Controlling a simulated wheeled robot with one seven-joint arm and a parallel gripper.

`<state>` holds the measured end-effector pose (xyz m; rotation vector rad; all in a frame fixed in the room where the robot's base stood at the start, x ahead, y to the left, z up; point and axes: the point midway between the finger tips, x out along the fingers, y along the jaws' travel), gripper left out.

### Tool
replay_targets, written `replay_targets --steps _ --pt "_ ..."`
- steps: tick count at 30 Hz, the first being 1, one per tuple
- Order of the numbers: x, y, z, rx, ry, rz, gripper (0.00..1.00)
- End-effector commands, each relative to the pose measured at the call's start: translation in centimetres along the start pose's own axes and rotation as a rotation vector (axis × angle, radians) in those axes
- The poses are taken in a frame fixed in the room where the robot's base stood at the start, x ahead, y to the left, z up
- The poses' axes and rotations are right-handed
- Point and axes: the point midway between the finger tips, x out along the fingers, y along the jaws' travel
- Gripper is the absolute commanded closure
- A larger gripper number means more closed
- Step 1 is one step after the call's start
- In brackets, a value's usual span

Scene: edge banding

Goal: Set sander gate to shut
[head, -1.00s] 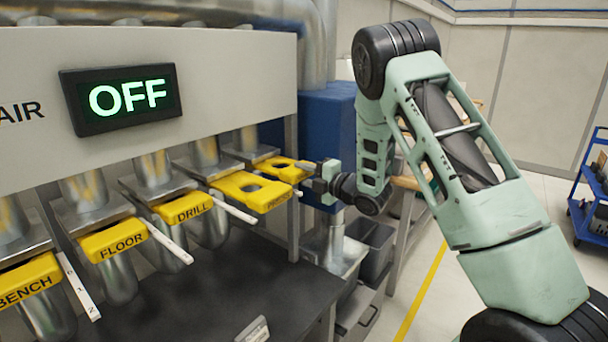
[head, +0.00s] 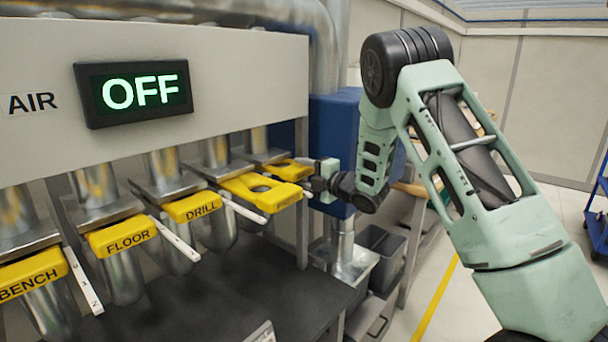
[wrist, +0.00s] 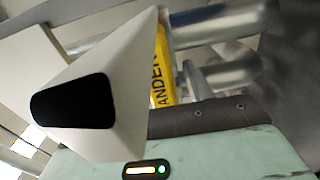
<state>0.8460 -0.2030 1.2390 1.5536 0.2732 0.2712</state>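The sander gate (head: 289,171) is the farthest yellow slide in the row under the grey panel. In the head view it sticks out from its duct and part of its round hole shows. In the wrist view its yellow face (wrist: 159,82) shows the letters "ANDER". My gripper (head: 309,178) is at the outer front end of this slide. In the head view the fingertips are too small to tell open from shut, or touching from apart. In the wrist view a large pale wedge with a black end blocks much of the slide.
The nearer slide (head: 262,192) is also pulled out, with its hole showing. The drill (head: 192,207), floor (head: 122,235) and bench (head: 32,275) slides sit nearer, with white strips between some. A display (head: 134,94) reads OFF. A dark worktop (head: 270,290) lies below.

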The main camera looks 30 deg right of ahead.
Motion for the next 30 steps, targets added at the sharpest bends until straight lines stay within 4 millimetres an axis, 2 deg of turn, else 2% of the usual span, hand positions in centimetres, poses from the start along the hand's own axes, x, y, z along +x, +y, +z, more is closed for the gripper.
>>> replay_targets --steps 5,10,24,30 --pt "-0.1 0.0 0.0 0.0 0.0 0.001 0.49" --pt "-1.9 -0.2 0.1 0.0 -0.002 0.002 0.49" --pt "-12.6 -0.4 0.1 -0.001 -0.004 0.002 0.49" --pt "-15.9 -0.2 0.1 -0.001 -0.002 0.001 0.49"
